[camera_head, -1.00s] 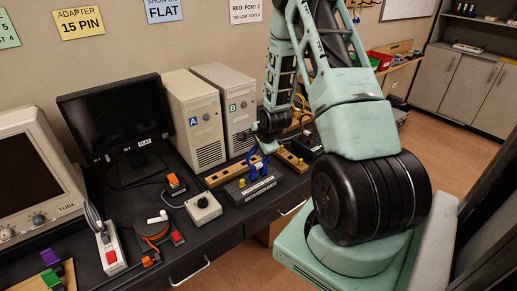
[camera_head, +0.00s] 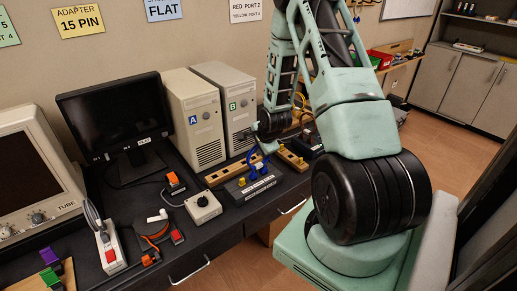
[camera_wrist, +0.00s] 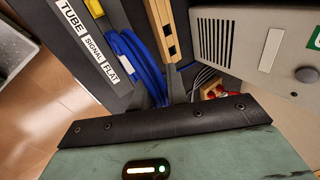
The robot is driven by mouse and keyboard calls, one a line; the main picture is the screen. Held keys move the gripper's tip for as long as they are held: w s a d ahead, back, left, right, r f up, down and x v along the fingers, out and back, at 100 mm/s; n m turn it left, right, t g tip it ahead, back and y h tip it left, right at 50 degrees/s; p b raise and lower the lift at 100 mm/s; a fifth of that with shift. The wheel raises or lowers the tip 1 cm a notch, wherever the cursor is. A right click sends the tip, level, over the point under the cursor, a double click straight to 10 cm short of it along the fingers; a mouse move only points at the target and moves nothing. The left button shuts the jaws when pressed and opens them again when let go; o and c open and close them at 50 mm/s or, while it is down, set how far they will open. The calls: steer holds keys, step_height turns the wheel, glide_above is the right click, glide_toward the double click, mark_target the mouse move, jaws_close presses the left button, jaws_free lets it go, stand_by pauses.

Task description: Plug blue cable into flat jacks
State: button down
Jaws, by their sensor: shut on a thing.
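The blue cable (camera_head: 259,170) stands in a loop at the dark switch box (camera_head: 246,188), at the middle of the desk in the head view. In the wrist view the blue cable (camera_wrist: 138,62) runs beside the box's label (camera_wrist: 88,40), which reads TUBE, SIGNAL, FLAT. My gripper (camera_head: 256,153) is low over the box, shut on the blue cable; its fingertips are mostly hidden by the arm and cable. The flat jacks cannot be made out clearly. The flat monitor (camera_head: 115,112) stands at the back left with a FLAT tag.
Computer towers A (camera_head: 193,118) and B (camera_head: 228,100) stand close behind the box. Wooden strips (camera_head: 225,174) with sockets lie beside it, one also in the wrist view (camera_wrist: 164,28). A white box (camera_head: 203,207) with a knob sits to the left. The desk's front edge is near.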

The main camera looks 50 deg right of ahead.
steer(key=shift+f, duration=0.1)
stand_by(0.3)
steer(key=c, duration=0.7)
jaws_free()
steer(key=p+v, duration=0.4)
steer(key=v, duration=0.3)
steer(key=shift+s+r+p, duration=0.1)
steer(key=shift+r+p, duration=0.15)
steer(key=shift+p, duration=0.1)
stand_by(0.8)
